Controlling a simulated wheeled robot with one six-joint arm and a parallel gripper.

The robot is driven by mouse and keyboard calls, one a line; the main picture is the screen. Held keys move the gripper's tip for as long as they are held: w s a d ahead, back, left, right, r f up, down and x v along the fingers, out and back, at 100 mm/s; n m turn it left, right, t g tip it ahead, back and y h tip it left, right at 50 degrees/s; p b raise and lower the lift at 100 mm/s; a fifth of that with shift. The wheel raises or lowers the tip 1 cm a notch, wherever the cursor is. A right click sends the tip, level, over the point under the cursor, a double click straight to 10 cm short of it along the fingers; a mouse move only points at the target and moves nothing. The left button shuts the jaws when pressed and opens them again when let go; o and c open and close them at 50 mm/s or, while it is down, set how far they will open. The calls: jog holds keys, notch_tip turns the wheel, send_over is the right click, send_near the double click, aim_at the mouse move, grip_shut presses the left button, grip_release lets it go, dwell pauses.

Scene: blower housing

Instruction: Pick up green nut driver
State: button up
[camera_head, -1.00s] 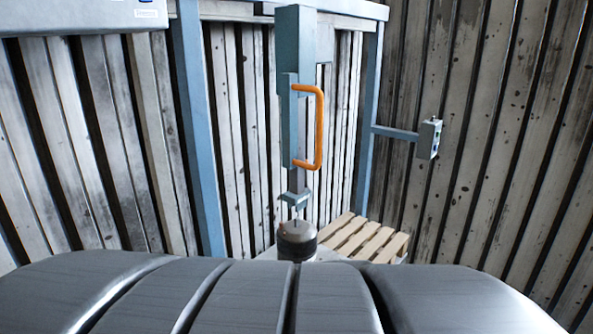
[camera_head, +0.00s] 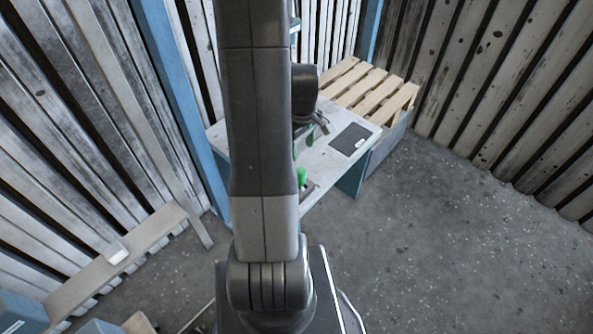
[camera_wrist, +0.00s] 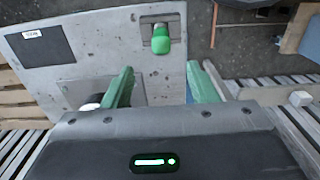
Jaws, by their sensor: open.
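The green nut driver (camera_wrist: 161,42) sits at a small recess by the edge of the grey worktable, with its green handle showing. It also shows in the head view (camera_head: 301,176), beside my arm, which may hide part of it. My gripper (camera_wrist: 160,86) is open and empty, its two green fingers spread apart. In the wrist view the nut driver lies beyond the fingertips, roughly in line with the gap between them. In the head view my gripper (camera_head: 313,130) is over the table, farther back than the nut driver.
The grey worktable (camera_wrist: 100,50) carries a dark labelled pad (camera_wrist: 40,45), also seen in the head view (camera_head: 350,139). A dark recess with a white round part (camera_wrist: 91,105) lies near the left finger. A slatted wooden pallet (camera_head: 368,85) stands behind. Floor at right is clear.

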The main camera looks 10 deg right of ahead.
aim_at(301, 175)
notch_tip(301, 175, down, 14)
jog(key=shift+r+b, duration=0.2)
jog(key=shift+b, duration=0.55)
grip_shut()
notch_tip(301, 175, up, 10)
jog(key=shift+r+p, duration=0.1)
jog(key=shift+p, duration=0.5)
